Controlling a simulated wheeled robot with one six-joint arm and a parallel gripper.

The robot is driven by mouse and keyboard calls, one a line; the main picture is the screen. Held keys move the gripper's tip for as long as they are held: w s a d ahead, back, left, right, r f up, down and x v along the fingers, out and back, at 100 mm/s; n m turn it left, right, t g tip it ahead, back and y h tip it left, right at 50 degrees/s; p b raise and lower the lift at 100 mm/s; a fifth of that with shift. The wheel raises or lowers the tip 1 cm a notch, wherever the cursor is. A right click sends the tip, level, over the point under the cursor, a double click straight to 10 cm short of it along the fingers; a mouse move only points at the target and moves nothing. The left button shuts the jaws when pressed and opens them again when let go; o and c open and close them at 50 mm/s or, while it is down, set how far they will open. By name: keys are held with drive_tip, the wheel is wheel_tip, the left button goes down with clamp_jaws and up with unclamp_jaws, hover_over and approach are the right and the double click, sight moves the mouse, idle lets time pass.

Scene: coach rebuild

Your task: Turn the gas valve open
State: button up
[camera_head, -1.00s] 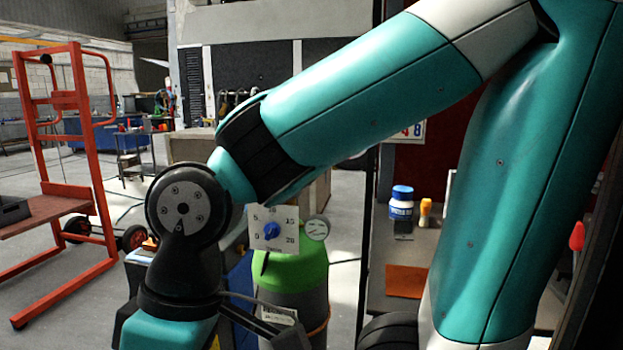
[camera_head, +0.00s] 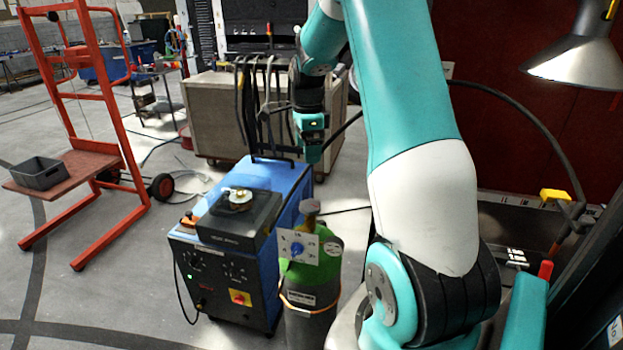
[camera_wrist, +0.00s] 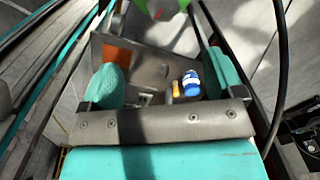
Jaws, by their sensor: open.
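The gas cylinder (camera_head: 309,318) is grey with a green shoulder and stands right of the blue welding machine in the head view.
The blue welding machine (camera_head: 218,270) has a dark box and a round metal part on top. A cabinet (camera_head: 215,115) hung with black cables stands behind. A red trolley (camera_head: 125,170) is at left. A blue-and-white jar (camera_wrist: 191,84) and orange sheet (camera_wrist: 117,55) lie below my gripper.

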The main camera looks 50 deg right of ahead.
sight(312, 204)
drive_tip(key=shift+m, duration=0.4)
drive_tip(key=f+p, duration=0.1)
drive_tip(key=f, duration=0.4)
drive_tip(key=f+p, duration=0.2)
drive_tip(key=f, duration=0.4)
drive_tip(key=d+f+p, duration=0.1)
drive_tip(key=f+p, duration=0.1)
drive_tip(key=f, duration=0.4)
drive_tip(key=shift+s+d+f, duration=0.1)
drive_tip(key=shift+f, duration=0.05)
drive_tip(key=shift+c, duration=0.2)
drive_tip(key=c, duration=0.9)
